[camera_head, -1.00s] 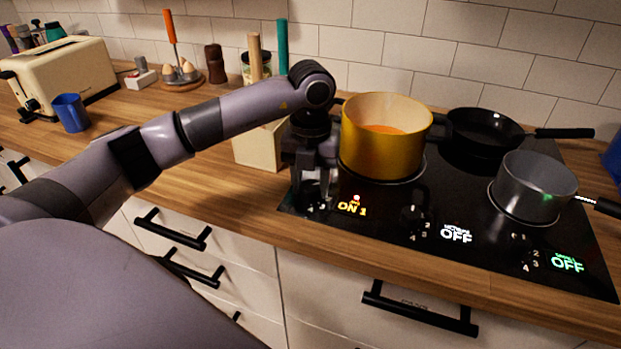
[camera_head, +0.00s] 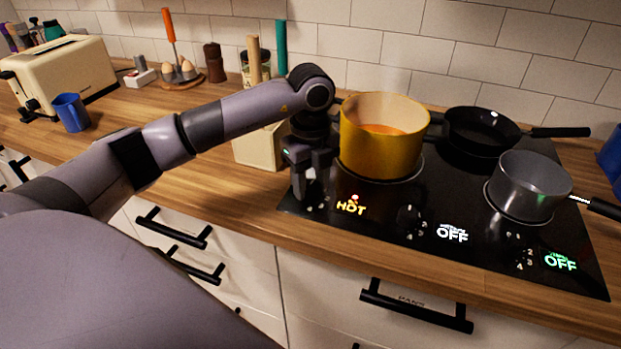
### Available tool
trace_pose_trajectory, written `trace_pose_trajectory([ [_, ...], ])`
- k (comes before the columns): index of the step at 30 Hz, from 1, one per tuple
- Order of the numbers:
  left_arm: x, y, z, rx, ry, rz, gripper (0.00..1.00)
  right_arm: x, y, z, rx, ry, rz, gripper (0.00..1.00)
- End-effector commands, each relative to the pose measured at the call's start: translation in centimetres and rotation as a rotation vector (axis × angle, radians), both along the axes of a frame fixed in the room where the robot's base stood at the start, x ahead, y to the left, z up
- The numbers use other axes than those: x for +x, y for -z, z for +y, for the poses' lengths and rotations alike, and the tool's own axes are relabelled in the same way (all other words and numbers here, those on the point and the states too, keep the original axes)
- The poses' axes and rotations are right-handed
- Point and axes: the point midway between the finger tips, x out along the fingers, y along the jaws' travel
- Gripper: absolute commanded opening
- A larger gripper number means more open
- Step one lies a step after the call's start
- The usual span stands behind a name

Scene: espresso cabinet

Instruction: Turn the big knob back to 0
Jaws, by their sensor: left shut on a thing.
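My left gripper (camera_head: 308,188) points down at the left front corner of the black cooktop (camera_head: 462,200). It is shut on the big knob there, which the fingers mostly hide. The orange display (camera_head: 351,207) just right of the gripper reads HOT. The two displays farther right, by the middle knob (camera_head: 409,216) and the right knob, read OFF. A yellow pot (camera_head: 382,150) with orange contents stands on the burner right behind the gripper. My right gripper is not in view.
A black frying pan (camera_head: 480,130) and a grey saucepan (camera_head: 528,185) stand on the cooktop. A light wooden block (camera_head: 258,149) is close behind my left forearm. A blue mug (camera_head: 71,112) and cream toaster (camera_head: 68,72) stand at left.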

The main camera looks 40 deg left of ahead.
Motion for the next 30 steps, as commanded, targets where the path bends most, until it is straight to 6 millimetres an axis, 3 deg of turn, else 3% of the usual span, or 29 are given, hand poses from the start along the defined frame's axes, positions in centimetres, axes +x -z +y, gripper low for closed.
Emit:
trace_pose_trajectory([
  [19, 0.17, -0.21, 0.15, 0.002, -0.055, -0.007, 0.13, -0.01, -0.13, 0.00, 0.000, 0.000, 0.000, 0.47],
  [20, 0.17, -0.21, 0.15, 0.002, -0.055, -0.007, 0.50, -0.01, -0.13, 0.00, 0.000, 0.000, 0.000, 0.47],
  [21, 0.16, -0.21, 0.14, 0.001, -0.055, -0.007, 0.63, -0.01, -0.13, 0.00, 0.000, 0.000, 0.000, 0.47],
  [22, 0.15, -0.20, 0.13, 0.002, -0.054, -0.006, 0.69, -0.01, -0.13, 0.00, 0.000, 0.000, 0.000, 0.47],
  [30, 0.08, -0.12, 0.06, 0.001, -0.052, -0.003, 0.69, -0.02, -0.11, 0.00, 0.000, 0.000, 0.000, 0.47],
])
